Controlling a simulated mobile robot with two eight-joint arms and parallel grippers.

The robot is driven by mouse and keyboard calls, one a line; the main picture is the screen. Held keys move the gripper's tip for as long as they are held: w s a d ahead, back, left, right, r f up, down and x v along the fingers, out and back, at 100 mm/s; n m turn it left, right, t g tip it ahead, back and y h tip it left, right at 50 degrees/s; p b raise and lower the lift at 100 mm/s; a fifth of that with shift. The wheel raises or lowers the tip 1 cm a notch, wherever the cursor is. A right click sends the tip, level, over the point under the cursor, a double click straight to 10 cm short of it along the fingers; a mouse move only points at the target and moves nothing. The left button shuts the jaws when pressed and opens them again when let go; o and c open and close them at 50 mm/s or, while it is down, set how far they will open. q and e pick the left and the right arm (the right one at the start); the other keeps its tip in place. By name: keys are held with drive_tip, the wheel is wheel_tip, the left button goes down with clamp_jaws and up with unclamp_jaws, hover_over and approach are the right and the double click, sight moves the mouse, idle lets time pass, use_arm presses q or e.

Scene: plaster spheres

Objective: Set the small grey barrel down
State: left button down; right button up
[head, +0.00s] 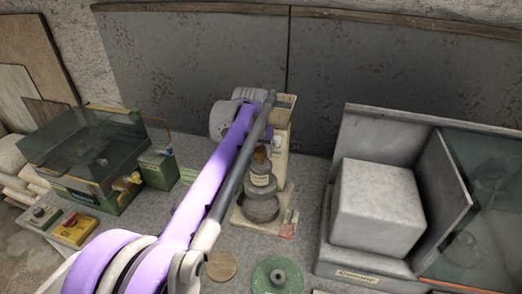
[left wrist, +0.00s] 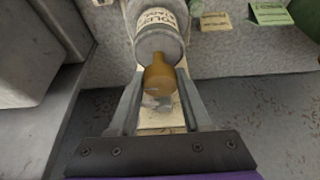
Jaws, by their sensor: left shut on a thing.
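The small grey barrel (head: 262,182) is a grey cylinder with a pale printed label and an ochre knob on top. It looks upright, above a darker grey round piece (head: 261,209) on a cream stand (head: 245,219); I cannot tell whether they touch. In the left wrist view the barrel (left wrist: 158,42) is beyond the fingers. My left gripper (left wrist: 160,82) is shut on its ochre knob, one finger on each side. In the head view the left gripper (head: 262,149) is partly hidden by my purple arm. My right gripper is not in view.
A grey block (head: 378,208) sits in a glass-sided case at the right. A green-tinted glass tank (head: 85,150) and a yellow box (head: 75,229) are at the left. A green disc (head: 277,277) and a tan disc (head: 222,265) lie in front. A dark panel stands behind.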

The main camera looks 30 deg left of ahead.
sight(260, 160)
use_arm(q)
drive_tip(key=shift+w+f, duration=0.15)
drive_tip(key=shift+f, duration=0.55)
wheel_tip(260, 160, down, 3)
drive_tip(key=shift+f+b, duration=0.2)
drive_tip(key=shift+b, duration=0.75)
drive_tip(key=shift+f, duration=0.4)
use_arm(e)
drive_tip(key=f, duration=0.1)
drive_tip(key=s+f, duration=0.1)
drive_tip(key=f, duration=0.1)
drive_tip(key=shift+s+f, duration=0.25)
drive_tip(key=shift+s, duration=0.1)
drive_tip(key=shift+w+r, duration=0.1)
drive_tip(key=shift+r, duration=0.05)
use_arm(q)
drive_tip(key=shift+f+b, duration=0.6)
drive_tip(key=shift+f, duration=0.65)
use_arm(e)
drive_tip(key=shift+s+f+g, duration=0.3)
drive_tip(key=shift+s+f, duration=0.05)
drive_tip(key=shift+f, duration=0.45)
use_arm(q)
drive_tip(key=shift+c, duration=1.4)
unclamp_jaws()
